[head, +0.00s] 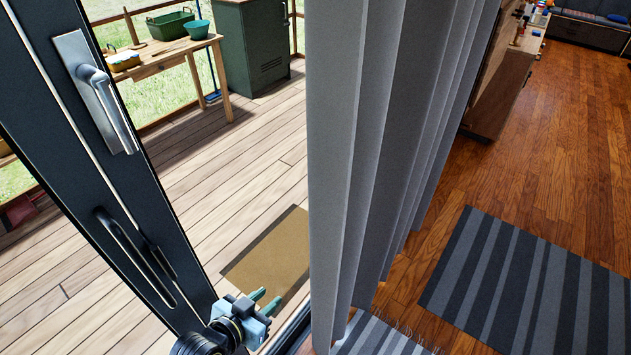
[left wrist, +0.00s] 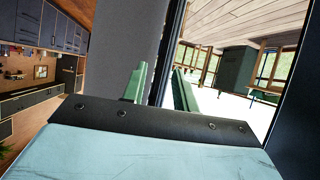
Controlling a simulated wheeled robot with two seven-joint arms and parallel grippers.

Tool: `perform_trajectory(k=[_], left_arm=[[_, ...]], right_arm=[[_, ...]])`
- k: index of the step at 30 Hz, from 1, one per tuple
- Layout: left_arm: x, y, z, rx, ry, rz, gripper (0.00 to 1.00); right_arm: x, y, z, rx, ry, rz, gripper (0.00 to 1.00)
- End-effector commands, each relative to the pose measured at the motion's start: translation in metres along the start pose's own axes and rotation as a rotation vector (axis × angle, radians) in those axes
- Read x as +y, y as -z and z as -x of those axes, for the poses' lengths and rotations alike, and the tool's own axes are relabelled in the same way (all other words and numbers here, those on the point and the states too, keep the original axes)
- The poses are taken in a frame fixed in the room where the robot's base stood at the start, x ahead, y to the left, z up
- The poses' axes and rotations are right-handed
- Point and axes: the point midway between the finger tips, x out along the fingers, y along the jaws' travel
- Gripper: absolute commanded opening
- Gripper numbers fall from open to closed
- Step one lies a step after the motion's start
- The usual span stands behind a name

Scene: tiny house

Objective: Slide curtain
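The grey pleated curtain (head: 365,140) hangs from the top of the head view down past its lower middle, gathered in deep vertical folds. My left gripper (head: 265,300) is at the bottom of the head view, left of the curtain's near edge and in front of the door opening. Its two green fingers are apart with nothing seen between them. In the left wrist view the open fingers (left wrist: 160,88) point ahead, with the curtain (left wrist: 122,60) at and behind the left finger; I cannot tell whether they touch. My right gripper is not in view.
A dark door frame (head: 95,150) with a metal handle (head: 105,105) stands at left. Outside are a deck, a doormat (head: 270,250), a wooden table (head: 165,58) and a green cabinet (head: 252,45). Striped rugs (head: 530,280) lie on the clear wooden floor at right.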

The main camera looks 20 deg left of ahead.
Motion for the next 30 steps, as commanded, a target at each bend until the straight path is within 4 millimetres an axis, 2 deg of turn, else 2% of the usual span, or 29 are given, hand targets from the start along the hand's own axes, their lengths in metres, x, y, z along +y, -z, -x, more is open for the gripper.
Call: perform_trajectory(k=[1,3,6,10,12,15,18,23,30], left_arm=[[0.003,0.044,0.014,0.080,-0.013,-0.007,0.29],[0.009,0.095,0.033,0.178,-0.032,-0.015,0.29],[0.018,0.156,0.064,0.300,-0.060,-0.028,0.29],[0.028,0.212,0.100,0.418,-0.090,-0.041,0.29],[0.032,0.231,0.114,0.459,-0.101,-0.047,0.29],[0.035,0.245,0.126,0.493,-0.110,-0.051,0.29],[0.037,0.252,0.126,0.505,-0.113,-0.052,0.29],[0.039,0.262,0.111,0.508,-0.112,-0.051,0.29],[0.044,0.283,0.073,0.508,-0.112,-0.050,0.29]], right_arm=[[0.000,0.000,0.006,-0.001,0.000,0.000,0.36],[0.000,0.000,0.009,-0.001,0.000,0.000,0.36],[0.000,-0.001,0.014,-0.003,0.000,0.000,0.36],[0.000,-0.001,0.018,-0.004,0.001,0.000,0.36],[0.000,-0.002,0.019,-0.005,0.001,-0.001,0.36],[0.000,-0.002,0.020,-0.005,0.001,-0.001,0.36],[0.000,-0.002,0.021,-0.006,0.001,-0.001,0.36],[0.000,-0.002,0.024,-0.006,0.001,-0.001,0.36],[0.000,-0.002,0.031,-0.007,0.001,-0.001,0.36]])
